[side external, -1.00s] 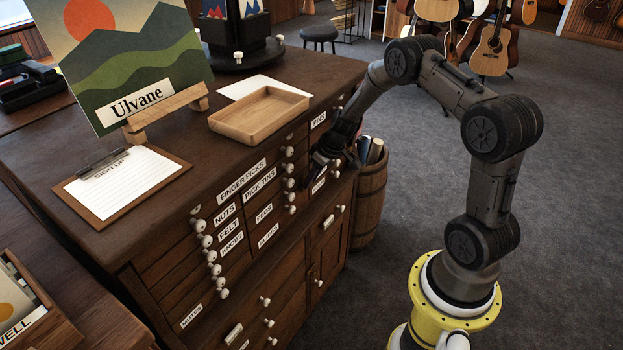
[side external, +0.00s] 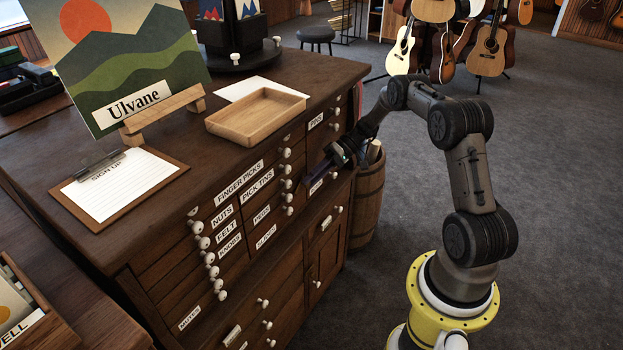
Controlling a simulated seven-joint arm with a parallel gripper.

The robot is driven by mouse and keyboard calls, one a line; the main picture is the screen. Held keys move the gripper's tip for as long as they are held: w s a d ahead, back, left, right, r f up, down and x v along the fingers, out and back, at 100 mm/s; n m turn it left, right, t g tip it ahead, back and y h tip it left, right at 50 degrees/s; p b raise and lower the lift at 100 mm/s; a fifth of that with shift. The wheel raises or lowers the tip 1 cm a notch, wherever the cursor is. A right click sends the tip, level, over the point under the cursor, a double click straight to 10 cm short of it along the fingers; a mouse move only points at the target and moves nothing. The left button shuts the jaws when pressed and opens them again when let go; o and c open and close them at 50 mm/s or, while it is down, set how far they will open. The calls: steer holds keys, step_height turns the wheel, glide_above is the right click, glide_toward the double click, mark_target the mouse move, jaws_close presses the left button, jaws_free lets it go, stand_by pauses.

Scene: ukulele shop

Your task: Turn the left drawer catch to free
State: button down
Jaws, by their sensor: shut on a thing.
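A dark wooden drawer cabinet (side external: 215,180) fills the middle of the side view, with labelled drawers and white knobs. A small pale fitting (side external: 193,211) sits at the top of the left column, above the knobs; it may be a catch, but its turn is too small to read. A similar fitting (side external: 287,138) tops the middle column. My gripper (side external: 328,163) is at the right-hand column, below the PINS label, away from the left column. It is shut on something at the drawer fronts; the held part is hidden. A dark purplish shape (side external: 312,196) shows just below it, unclear.
A wooden tray (side external: 255,118), a clipboard (side external: 118,188) and a painting on an easel (side external: 130,70) stand on the cabinet top. A barrel (side external: 368,205) stands close to the right of the cabinet.

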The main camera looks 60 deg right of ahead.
steer(key=shift+d+f+m+t+y, duration=0.1)
steer(key=shift+f+m+t+y, duration=0.2)
steer(key=shift+y, duration=0.75)
steer(key=shift+d+f+m+t+y, duration=0.2)
steer(key=shift+m+y, duration=0.25)
steer(key=shift+y, duration=0.55)
steer(key=shift+a+f+m+t+y, duration=0.1)
steer(key=shift+f+m+t+y, duration=0.2)
steer(key=shift+y, duration=0.75)
steer(key=shift+r, duration=0.15)
steer(key=c, duration=0.7)
jaws_free()
steer(key=v, duration=0.7)
steer(key=shift+s+d, duration=0.1)
steer(key=shift+d, duration=0.1)
